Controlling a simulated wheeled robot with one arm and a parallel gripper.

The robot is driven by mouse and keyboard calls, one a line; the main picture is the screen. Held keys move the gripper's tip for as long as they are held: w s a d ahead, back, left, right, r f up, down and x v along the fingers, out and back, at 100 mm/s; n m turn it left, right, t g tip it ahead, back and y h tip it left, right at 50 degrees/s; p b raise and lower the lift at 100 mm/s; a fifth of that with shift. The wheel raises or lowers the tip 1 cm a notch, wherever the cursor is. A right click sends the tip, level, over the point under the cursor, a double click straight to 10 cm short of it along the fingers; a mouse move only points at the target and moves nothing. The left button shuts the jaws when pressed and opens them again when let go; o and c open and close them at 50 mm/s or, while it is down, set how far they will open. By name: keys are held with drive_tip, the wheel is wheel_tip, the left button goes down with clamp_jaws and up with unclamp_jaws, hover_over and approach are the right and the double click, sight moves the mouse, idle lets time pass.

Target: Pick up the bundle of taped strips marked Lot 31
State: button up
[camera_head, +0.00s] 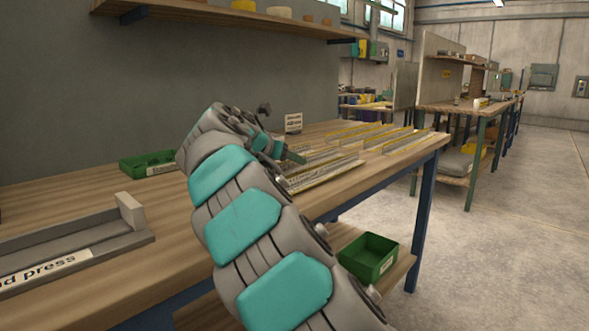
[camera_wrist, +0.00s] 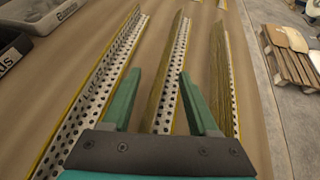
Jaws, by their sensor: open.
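Several long perforated metal strips with yellow edges (camera_head: 400,139) lie side by side on the wooden bench. In the wrist view three show: one at left (camera_wrist: 100,92), one in the middle (camera_wrist: 172,75) and one at right (camera_wrist: 223,75). I can read no Lot 31 mark on any of them. My gripper (camera_wrist: 157,85) is open and empty, its two green fingers on either side of the middle strip in the picture. Whether they are level with it or above it I cannot tell. In the head view my arm partly hides the gripper and the nearer strips.
A grey press with a label (camera_head: 75,250) is at the bench's near left. A green tray (camera_head: 148,163) and a small white sign (camera_head: 293,123) stand towards the back. A green bin (camera_head: 368,257) is on the lower shelf. In the wrist view a grey bin (camera_wrist: 45,17) is upper left.

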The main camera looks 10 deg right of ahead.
clamp_jaws()
idle(0.3)
idle(1.1)
